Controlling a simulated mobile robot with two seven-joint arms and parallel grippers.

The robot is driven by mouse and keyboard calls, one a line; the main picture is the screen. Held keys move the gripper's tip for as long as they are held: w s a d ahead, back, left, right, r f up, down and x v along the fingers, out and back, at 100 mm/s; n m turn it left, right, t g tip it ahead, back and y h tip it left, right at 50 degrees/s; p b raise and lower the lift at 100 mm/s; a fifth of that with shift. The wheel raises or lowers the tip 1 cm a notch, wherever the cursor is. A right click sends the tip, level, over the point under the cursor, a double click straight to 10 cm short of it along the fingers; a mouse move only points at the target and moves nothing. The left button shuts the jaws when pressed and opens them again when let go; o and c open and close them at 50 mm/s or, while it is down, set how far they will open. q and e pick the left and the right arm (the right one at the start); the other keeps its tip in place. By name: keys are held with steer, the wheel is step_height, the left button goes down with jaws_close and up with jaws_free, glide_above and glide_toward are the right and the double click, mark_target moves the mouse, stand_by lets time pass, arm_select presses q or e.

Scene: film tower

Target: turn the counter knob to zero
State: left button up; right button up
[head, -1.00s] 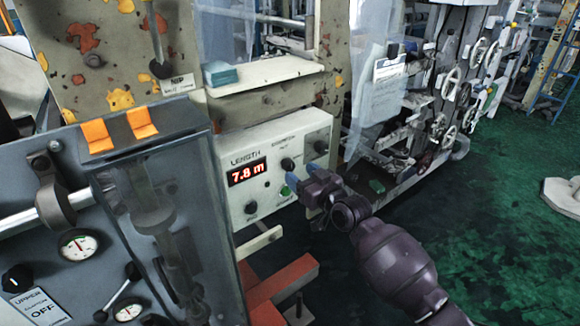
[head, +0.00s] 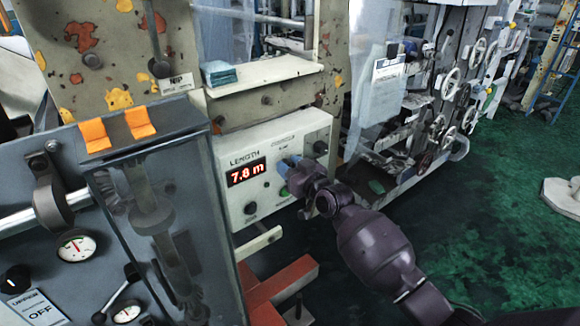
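The counter is a pale panel (head: 235,205) marked LENGTH, and its red display (head: 246,172) reads 7.8 m. A dark knob (head: 320,148) shows at its right and another (head: 250,208) at its lower left. My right gripper (head: 288,165) has its blue fingertips at the panel's middle knob, one on either side of where that knob sits. The gripper hides the knob, and I cannot tell whether the fingers touch it. My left gripper is not in view.
A grey cabinet (head: 70,180) with gauges and a clear cover stands at the left. A shelf (head: 262,75) with blue pads sits above the panel. A red beam (head: 285,280) lies below it. Green floor (head: 470,220) is open at the right.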

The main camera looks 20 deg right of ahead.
steer(key=shift+c, duration=0.8)
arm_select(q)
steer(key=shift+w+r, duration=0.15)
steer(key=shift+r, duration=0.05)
arm_select(e)
steer(key=shift+m, duration=0.3)
steer(key=shift+r+m+p, duration=0.1)
steer(key=shift+m+p, duration=0.35)
steer(key=shift+m, duration=0.55)
steer(key=m+p, duration=0.1)
steer(key=m, duration=0.3)
steer(key=shift+d+m, duration=0.1)
steer(key=shift+m, duration=0.2)
steer(key=m, duration=0.5)
steer(key=shift+p, duration=0.3)
steer(key=m, duration=0.3)
steer(key=shift+f+m, duration=0.2)
steer(key=shift+m, duration=0.1)
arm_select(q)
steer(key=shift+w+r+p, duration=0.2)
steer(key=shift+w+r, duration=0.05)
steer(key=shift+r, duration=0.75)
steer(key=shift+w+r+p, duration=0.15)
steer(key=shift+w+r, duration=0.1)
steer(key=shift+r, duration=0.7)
arm_select(e)
steer(key=shift+m, duration=1.1)
steer(key=shift+f, duration=0.1)
